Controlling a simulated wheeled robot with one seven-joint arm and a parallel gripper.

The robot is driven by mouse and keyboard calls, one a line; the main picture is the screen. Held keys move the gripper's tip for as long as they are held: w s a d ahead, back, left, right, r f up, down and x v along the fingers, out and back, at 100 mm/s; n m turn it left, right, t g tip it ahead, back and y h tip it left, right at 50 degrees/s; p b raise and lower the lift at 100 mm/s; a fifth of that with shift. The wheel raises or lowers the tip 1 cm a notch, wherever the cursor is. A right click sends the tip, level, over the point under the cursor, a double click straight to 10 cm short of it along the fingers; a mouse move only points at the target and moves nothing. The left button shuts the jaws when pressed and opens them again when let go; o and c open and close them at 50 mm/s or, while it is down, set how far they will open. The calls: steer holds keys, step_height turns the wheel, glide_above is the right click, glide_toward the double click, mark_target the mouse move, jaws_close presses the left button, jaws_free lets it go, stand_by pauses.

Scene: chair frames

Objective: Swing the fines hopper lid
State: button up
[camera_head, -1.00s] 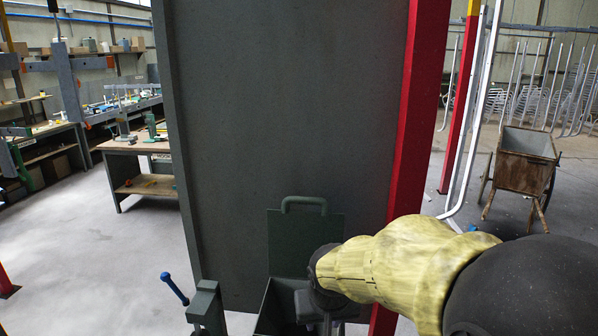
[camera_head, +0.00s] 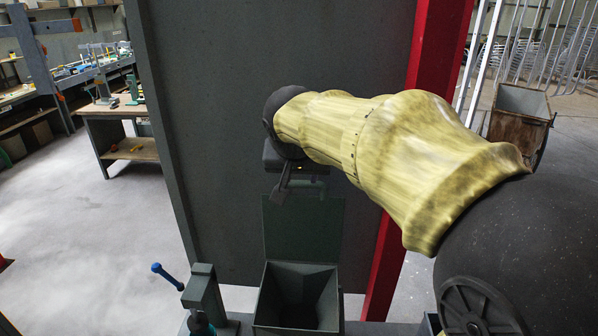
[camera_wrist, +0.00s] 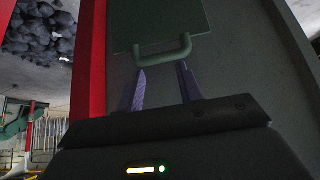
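The fines hopper lid (camera_head: 303,232) is a dark green plate standing upright at the back of the open hopper (camera_head: 298,285) in the head view. The hopper's sloped inside shows below it. In the wrist view the lid (camera_wrist: 160,20) is at the top, with its green bar handle (camera_wrist: 163,54) pointing down toward my fingers.
A large grey panel (camera_head: 220,150) and a red post (camera_head: 432,110) stand close behind the hopper. A blue-handled lever (camera_head: 168,276) and green bracket (camera_head: 203,290) are left of it. A workbench (camera_head: 120,125) is farther left, with clear floor before it.

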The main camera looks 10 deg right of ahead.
steer(key=b+x, duration=0.2)
steer(key=x, duration=0.6)
steer(key=shift+b, duration=0.4)
steer(key=shift+s, duration=0.1)
jaws_close()
steer(key=shift+c, duration=1.4)
jaws_free()
steer(key=shift+r, duration=0.15)
steer(key=b+v, duration=0.3)
steer(key=v, duration=1.4)
steer(key=shift+s, duration=0.1)
